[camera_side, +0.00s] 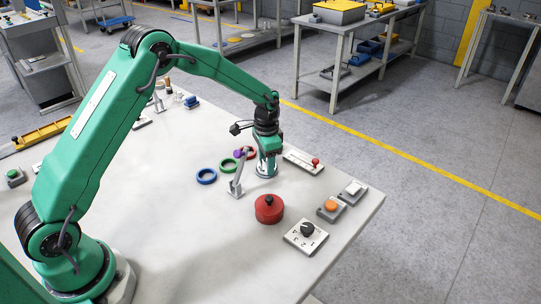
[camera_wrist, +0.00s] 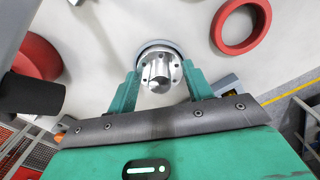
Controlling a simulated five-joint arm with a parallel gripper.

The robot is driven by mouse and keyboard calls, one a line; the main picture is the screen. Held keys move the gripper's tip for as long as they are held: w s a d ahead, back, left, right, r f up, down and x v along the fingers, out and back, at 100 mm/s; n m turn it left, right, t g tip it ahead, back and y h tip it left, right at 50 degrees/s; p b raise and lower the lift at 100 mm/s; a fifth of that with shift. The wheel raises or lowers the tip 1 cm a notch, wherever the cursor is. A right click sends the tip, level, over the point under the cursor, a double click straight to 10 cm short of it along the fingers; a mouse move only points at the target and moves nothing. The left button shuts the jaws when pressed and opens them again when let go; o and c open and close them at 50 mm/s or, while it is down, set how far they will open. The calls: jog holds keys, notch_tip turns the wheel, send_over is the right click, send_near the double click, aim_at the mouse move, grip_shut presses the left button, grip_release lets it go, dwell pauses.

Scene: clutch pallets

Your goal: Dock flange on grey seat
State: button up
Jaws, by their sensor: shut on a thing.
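The silver metal flange (camera_wrist: 157,72), with a domed hub and bolt holes, sits between the two green fingers of my gripper (camera_wrist: 155,88) in the wrist view. In the side view my gripper (camera_side: 266,165) points straight down, with the flange (camera_side: 267,173) low at its tips, close to the tabletop. A grey round rim (camera_wrist: 160,43) shows just behind the flange in the wrist view; it appears to be the grey seat, mostly covered. I cannot tell whether the flange touches it or hovers just above.
A red ring (camera_side: 251,153) lies close beside my gripper, with green (camera_side: 228,165) and blue (camera_side: 206,176) rings to its left. A purple-knobbed lever (camera_side: 237,178) and a red black-knobbed pot (camera_side: 269,209) stand near. Switch boxes (camera_side: 331,210) line the right edge.

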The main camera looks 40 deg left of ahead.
jog(key=shift+f, duration=0.25)
jog(key=o, duration=0.9)
jog(key=shift+r, duration=5.5)
